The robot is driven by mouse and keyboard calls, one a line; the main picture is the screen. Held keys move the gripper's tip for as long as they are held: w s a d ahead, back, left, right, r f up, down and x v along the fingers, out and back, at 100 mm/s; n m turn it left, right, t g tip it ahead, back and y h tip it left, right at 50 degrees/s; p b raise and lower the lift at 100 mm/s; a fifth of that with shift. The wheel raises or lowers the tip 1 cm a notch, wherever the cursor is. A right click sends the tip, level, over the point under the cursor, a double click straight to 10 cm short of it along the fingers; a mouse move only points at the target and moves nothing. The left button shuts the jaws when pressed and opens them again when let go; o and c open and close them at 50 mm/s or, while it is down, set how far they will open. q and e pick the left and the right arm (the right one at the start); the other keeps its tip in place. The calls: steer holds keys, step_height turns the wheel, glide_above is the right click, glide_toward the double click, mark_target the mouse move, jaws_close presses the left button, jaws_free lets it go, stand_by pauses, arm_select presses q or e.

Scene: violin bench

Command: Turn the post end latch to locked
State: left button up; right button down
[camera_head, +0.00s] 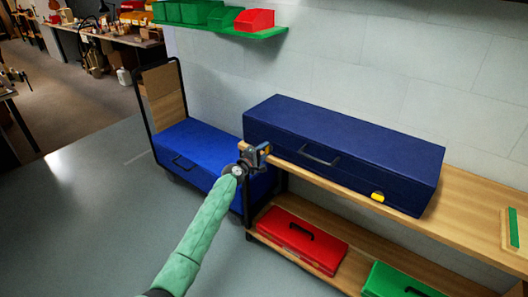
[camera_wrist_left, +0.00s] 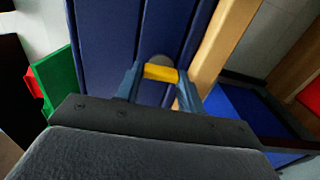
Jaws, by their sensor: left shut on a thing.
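A long dark blue violin case (camera_head: 340,140) lies shut on the wooden bench, with a handle on its front. A yellow latch (camera_head: 378,197) shows near the right end of its front. My left gripper (camera_head: 264,150) is at the left end of the case front. In the left wrist view, the left gripper (camera_wrist_left: 160,80) has its fingers shut on another yellow latch (camera_wrist_left: 160,72), with a grey round base behind it against the case (camera_wrist_left: 108,45). In the head view the gripper hides this latch. Lock markings cannot be made out. My right gripper is not in view.
The wooden bench (camera_head: 470,205) has a red case (camera_head: 300,240) and a green case (camera_head: 400,282) on its lower shelf. A trolley with a blue box (camera_head: 195,150) stands left. A green wall shelf (camera_head: 225,32) with bins hangs above. The floor at left is clear.

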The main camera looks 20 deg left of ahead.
arm_select(q)
steer(key=o, duration=1)
steer(key=shift+a, duration=0.1)
steer(key=shift+f, duration=0.1)
